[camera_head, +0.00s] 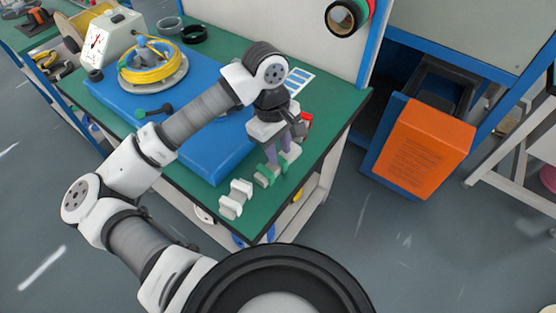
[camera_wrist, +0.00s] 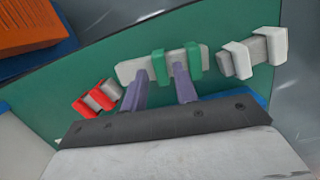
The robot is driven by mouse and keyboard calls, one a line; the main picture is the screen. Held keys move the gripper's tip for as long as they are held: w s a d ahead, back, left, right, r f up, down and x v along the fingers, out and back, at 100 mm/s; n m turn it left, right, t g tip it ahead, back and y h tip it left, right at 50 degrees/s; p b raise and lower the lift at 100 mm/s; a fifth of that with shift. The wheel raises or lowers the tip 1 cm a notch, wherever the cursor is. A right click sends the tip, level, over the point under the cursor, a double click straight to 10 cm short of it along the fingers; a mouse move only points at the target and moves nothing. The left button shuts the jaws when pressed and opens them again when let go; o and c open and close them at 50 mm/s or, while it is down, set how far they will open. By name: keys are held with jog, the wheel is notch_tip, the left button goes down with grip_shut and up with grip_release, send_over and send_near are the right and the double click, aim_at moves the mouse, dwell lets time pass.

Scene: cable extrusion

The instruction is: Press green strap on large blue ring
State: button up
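Two green straps (camera_wrist: 194,57) sit on a light grey block at the table edge. In the head view, the green straps (camera_head: 265,178) are at the tips of my gripper (camera_head: 277,154). My gripper's two purple fingers, in the wrist view (camera_wrist: 160,72), are apart and point at the block. One green strap lies between the fingertips, with gaps visible on both sides; the other is just right of the right finger. I cannot tell whether the fingers touch the block. I cannot clearly pick out a large blue ring in either view.
White straps (camera_wrist: 237,59) on a grey block and red straps (camera_wrist: 88,104) flank the green ones. A blue slab (camera_head: 210,135) carries a yellow cable coil (camera_head: 153,73). An orange bin (camera_head: 425,145) stands right of the green table (camera_head: 325,122).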

jog(key=shift+f+b, duration=0.95)
jog(key=shift+b, duration=0.2)
jog(key=shift+r+b, duration=0.25)
jog(key=shift+b, duration=0.15)
jog(key=c, duration=0.6)
notch_tip(320, 180, up, 8)
jog(key=p, duration=0.2)
jog(key=shift+p, duration=0.4)
dwell(0.4)
jog(key=shift+a, duration=0.15)
dwell(0.3)
